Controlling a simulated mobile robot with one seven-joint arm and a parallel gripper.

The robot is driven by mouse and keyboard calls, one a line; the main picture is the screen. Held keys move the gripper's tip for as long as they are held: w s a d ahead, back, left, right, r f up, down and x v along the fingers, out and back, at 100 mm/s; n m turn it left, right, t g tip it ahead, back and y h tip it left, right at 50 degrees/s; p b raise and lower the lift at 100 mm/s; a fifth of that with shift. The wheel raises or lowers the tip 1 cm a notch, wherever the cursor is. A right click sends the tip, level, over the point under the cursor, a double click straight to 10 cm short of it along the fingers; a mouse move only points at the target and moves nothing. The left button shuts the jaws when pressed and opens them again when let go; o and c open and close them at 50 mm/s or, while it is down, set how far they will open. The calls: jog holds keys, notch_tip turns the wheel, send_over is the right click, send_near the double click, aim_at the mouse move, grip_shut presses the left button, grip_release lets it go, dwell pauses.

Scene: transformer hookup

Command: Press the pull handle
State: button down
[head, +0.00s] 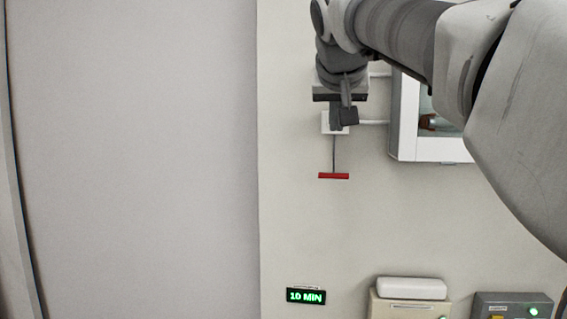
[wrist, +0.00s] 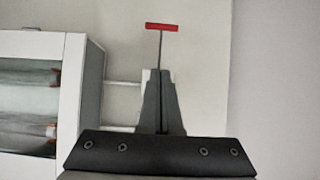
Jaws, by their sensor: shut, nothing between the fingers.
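The pull handle (head: 333,176) is a red bar hanging on a thin dark rod below a small white box (head: 327,123) on the wall. In the wrist view the red handle (wrist: 162,27) shows at the top, with its rod running down behind my fingers. My gripper (head: 344,125) is shut and empty. In the head view it is in front of the white box, above the red bar and apart from it. In the wrist view my gripper (wrist: 161,72) covers most of the box and the rod's end.
A white-framed cabinet with a window (head: 430,150) is on the wall just right of the handle, joined by pipes to the box. A green "10 MIN" display (head: 306,296) and control boxes (head: 410,305) sit lower down. The wall around and below the handle is clear.

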jog(key=p, duration=0.2)
send_over(333, 176)
jog(key=s, duration=0.2)
notch_tip(333, 176, down, 6)
notch_tip(333, 176, down, 4)
jog(key=shift+w+a+r+b, duration=0.1)
jog(key=shift+r+b, duration=0.15)
jog(key=shift+b, duration=0.05)
